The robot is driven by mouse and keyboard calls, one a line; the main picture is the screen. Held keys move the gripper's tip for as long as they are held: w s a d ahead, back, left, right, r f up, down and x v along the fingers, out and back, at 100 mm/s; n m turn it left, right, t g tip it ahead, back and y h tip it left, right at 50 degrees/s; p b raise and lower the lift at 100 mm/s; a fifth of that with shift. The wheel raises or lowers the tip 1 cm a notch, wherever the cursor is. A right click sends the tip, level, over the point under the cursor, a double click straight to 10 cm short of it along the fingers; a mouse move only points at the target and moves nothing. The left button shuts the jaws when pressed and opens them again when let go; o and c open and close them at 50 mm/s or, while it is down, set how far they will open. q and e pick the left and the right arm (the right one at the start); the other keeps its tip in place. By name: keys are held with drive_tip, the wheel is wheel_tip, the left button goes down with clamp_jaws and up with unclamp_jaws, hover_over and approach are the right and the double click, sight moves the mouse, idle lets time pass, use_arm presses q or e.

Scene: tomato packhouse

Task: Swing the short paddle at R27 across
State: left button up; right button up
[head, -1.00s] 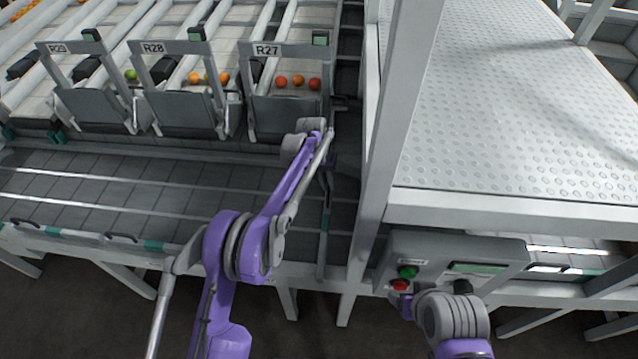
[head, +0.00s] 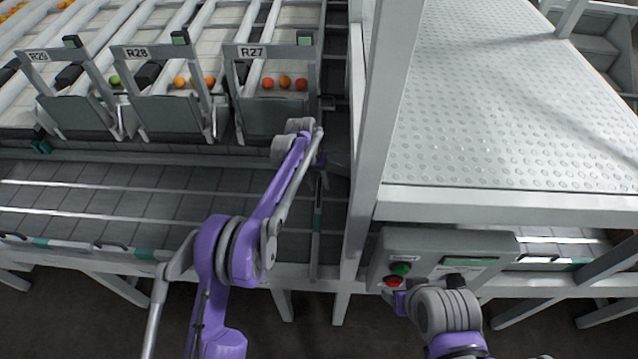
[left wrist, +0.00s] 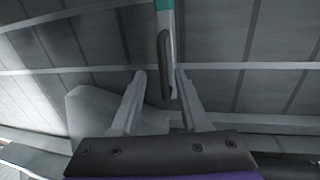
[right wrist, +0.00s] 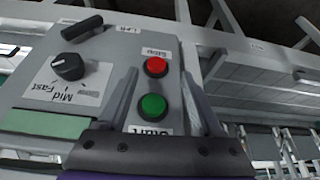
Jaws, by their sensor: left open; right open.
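The R27 sign (head: 252,51) marks the right-hand lane gate, with a grey flap (head: 274,115) below it. A narrow bar with a teal section (head: 317,217), apparently the short paddle, stands at the right end of the grey slatted belt. In the left wrist view a dark handle (left wrist: 164,58) hangs below a teal-and-white bar (left wrist: 166,18). My left gripper (left wrist: 161,74) is open, with the handle between its fingertips, closer to the right finger; contact cannot be told. In the head view my forearm partly hides this spot. My right gripper (right wrist: 159,74) is open before a control box.
The control box (right wrist: 98,60) has a red Stop button (right wrist: 156,67), a green Start button (right wrist: 152,106) and a speed knob (right wrist: 68,66). A white frame post (head: 378,130) and a raised platform (head: 500,110) stand right of the belt. R28 and R29 gates are left.

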use_arm(q)
wheel_tip(320, 180, up, 10)
drive_tip(key=a, duration=0.2)
drive_tip(key=shift+r+p, duration=0.25)
drive_tip(key=shift+p, duration=0.1)
use_arm(e)
drive_tip(key=shift+r, duration=0.4)
use_arm(q)
drive_tip(key=shift+w, duration=0.1)
drive_tip(key=s+a+r+t+p, duration=0.35)
drive_tip(key=s+a+r, duration=0.65)
drive_tip(key=s+r, duration=0.45)
use_arm(e)
wheel_tip(320, 180, up, 8)
drive_tip(key=w+p, duration=0.1)
drive_tip(key=p, duration=0.3)
drive_tip(key=shift+w+r, duration=0.25)
drive_tip(key=shift+w, duration=0.1)
use_arm(q)
drive_tip(key=s+a+f+t+y, duration=0.1)
drive_tip(key=s+a, duration=0.2)
drive_tip(key=s, duration=0.8)
drive_tip(key=s+a+f+n+t+y, duration=0.1)
drive_tip(key=s+a+f, duration=0.1)
drive_tip(key=s, duration=0.9)
drive_tip(key=shift+s+a, duration=0.4)
drive_tip(key=shift+a, duration=0.5)
